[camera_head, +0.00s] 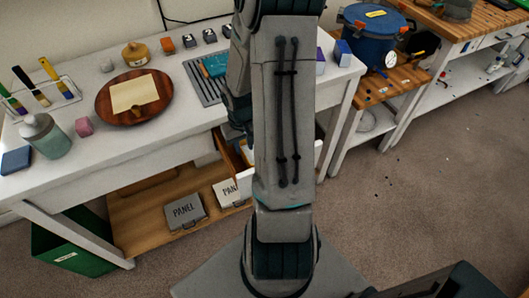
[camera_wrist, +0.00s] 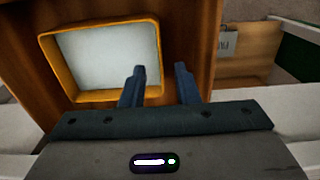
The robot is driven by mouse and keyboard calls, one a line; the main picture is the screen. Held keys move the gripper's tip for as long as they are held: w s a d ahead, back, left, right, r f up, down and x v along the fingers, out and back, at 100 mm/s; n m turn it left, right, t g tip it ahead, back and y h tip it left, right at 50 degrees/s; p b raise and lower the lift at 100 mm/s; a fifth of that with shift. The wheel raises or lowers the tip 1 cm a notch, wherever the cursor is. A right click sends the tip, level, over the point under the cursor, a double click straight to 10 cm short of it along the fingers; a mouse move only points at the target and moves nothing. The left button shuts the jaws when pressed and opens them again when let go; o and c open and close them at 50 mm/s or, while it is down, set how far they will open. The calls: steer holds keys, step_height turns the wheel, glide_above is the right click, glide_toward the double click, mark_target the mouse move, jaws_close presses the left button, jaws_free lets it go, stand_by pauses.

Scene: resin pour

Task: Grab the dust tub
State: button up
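An open rectangular tub with an orange rim (camera_wrist: 98,98) and a smooth pale grey inside lies in the wooden drawer, in the wrist view; no label shows on it.
The drawer is pulled out from the white workbench (camera_head: 160,127), above a wooden shelf with grey PANEL boxes (camera_head: 184,211). A round wooden board (camera_head: 107,105) and a teal jar (camera_head: 45,136) stand on top. A green bin (camera_head: 70,247) stands below left.

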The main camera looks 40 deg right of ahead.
mark_target(247, 154)
steer(key=shift+w+f, duration=0.15)
steer(key=shift+f, duration=0.8)
steer(key=shift+w+f, duration=0.1)
steer(key=shift+f, duration=0.8)
steer(key=shift+c, duration=0.3)
jaws_close()
